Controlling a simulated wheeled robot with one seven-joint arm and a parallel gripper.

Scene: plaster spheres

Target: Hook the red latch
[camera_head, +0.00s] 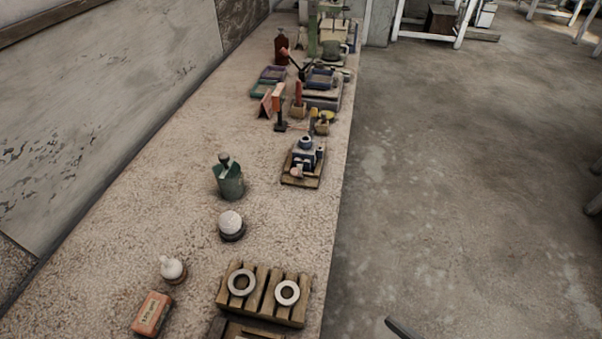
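I cannot clearly make out a red latch. Small red and orange pieces stand toward the far part of the bench: an orange-red block on a dark upright stand (278,101) and a slim red piece (298,93) just right of it. They are too small to tell whether either is a latch or hook. No gripper fingers can be made out. A dark tip at the bottom edge, over the floor, may be part of my arm.
A long stone-topped bench (170,200) runs away along the wall. Near me are a slatted wooden block with two rings (263,307), an orange box (151,313), white spheres on dark bases (231,224) and a green pot (229,182). The floor (450,200) at right is clear.

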